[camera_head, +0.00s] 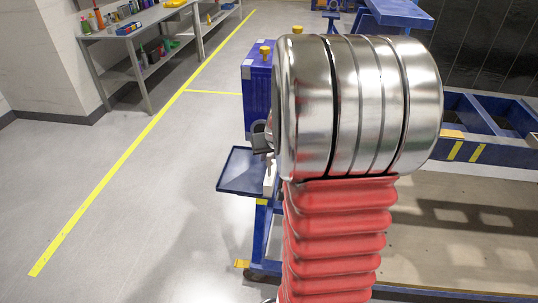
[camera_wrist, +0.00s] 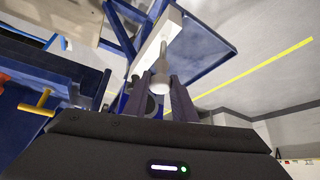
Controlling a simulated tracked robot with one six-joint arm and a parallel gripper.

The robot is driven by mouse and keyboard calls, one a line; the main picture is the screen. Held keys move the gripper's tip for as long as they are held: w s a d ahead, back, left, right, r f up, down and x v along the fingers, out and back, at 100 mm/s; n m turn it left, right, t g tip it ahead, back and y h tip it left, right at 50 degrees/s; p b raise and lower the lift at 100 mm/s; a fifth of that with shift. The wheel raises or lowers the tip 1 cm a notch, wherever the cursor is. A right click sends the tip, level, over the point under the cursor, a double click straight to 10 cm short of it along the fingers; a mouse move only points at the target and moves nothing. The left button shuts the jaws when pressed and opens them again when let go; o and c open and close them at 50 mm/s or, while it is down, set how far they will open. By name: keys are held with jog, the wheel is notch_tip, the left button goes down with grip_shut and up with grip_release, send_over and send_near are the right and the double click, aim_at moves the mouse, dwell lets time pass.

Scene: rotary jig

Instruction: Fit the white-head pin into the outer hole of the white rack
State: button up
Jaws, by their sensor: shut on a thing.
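My gripper (camera_wrist: 158,92) is shut on the white-head pin (camera_wrist: 160,76) in the wrist view. The pin's pale round head sits between the two dark fingers, and its shaft points up the picture. The white rack (camera_wrist: 172,22) is a pale bar just beyond the pin. The pin overlaps it in the picture; I cannot tell whether they touch, and the rack's holes are not clear. In the head view, a white piece of the rack (camera_head: 269,181) shows below my gripper (camera_head: 262,140), at the right end of a blue tray. My arm hides much of this area.
The blue tray (camera_head: 238,172) juts left from the blue stand. A blue box (camera_head: 257,95) with yellow knobs stands behind my gripper. A yellow handle (camera_wrist: 38,104) is at left in the wrist view. A cluttered bench (camera_head: 135,36) stands far left. The floor at left is clear.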

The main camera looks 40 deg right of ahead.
aim_at(269, 168)
jog(key=shift+f, duration=3.2)
dwell(1.0)
jog(key=o, duration=1.2)
jog(key=shift+c, duration=0.2)
jog(key=v, duration=1.3)
jog(key=shift+s+a+r, duration=0.2)
